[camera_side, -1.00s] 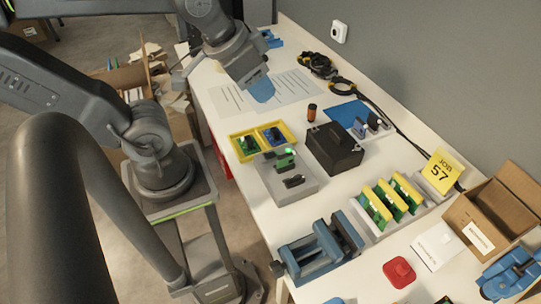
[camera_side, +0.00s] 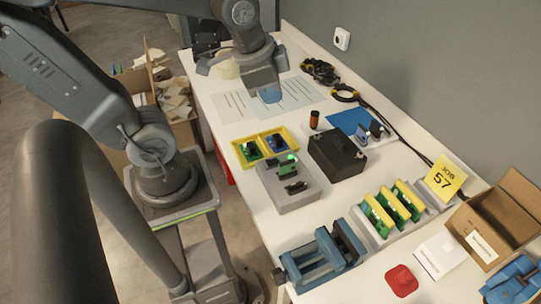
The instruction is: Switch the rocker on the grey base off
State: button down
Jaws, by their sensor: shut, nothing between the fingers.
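The grey base (camera_side: 275,188) is a box on the white table, left of a black box. On it are a green part (camera_side: 285,168) with a lit green lamp (camera_side: 292,158) at its far end, and a small dark piece (camera_side: 296,187) nearer the camera. Which of these is the rocker, and how it is tilted, is too small to tell. My gripper (camera_side: 271,96) points down over the printed sheets, beyond the base and apart from it. Its blue fingertips are together, with nothing seen between them.
A yellow tray (camera_side: 236,149) with small parts is just beyond the base. The black box (camera_side: 337,150) stands close on its right. A blue vise (camera_side: 318,257) and a rack of yellow-green boards (camera_side: 380,217) are nearer the camera. An orange-black cylinder (camera_side: 314,119) stands beyond the black box.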

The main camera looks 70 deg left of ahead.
jog(key=w+a+f+m+g, duration=0.3)
jog(key=w+a+f+m, duration=0.1)
jog(key=f+m, duration=0.25)
jog(key=m+g, duration=0.2)
jog(key=m, duration=0.5)
send_over(269, 162)
jog(key=w, duration=0.2)
notch_tip(269, 162, down, 6)
jog(key=shift+f, duration=0.15)
jog(key=f, duration=0.4)
jog(key=s+f, duration=0.1)
jog(key=f, duration=0.8)
jog(key=shift+s+f, duration=0.3)
jog(key=shift+f, duration=0.1)
